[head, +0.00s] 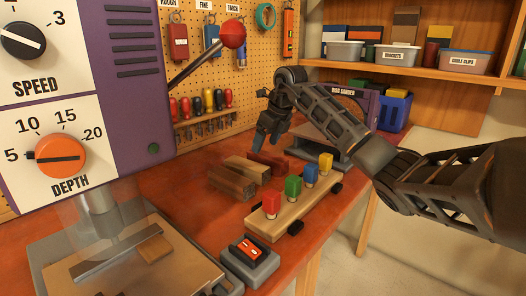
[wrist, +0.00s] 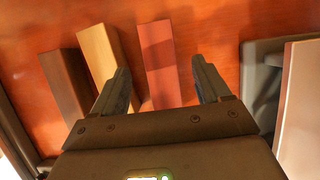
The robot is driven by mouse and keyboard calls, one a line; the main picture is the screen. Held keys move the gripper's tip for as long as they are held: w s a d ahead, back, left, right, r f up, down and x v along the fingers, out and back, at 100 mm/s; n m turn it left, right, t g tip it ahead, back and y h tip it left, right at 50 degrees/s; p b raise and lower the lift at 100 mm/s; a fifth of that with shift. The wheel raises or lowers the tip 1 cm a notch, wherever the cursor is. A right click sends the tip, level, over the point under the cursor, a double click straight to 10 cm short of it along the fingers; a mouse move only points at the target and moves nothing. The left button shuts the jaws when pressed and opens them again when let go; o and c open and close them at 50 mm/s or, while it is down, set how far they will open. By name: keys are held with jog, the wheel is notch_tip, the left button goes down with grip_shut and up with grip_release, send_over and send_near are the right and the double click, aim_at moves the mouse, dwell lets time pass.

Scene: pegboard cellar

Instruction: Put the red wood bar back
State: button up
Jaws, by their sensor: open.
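The red wood bar (head: 272,162) lies on the red-brown bench top, at the far end of a short row of wood bars. In the wrist view the red bar (wrist: 158,58) points away from me, and its near end shows between my two fingers. My gripper (head: 262,143) is open and empty, with its fingers pointing down at the bar. My gripper (wrist: 160,88) has one finger on each side of the bar in the picture; I cannot tell how far above it they are.
A tan bar (head: 246,168) and a dark brown bar (head: 231,183) lie beside it. A wooden toy truck with coloured pegs (head: 287,210) stands in front. A disc sander (head: 345,100) stands behind, a drill press (head: 100,110) at left, and a red switch box (head: 249,260) near the front edge.

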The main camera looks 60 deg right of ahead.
aim_at(274, 158)
jog(key=v, duration=0.7)
jog(key=shift+r, duration=0.25)
jog(key=shift+s+a, duration=0.1)
jog(key=shift+s, duration=0.1)
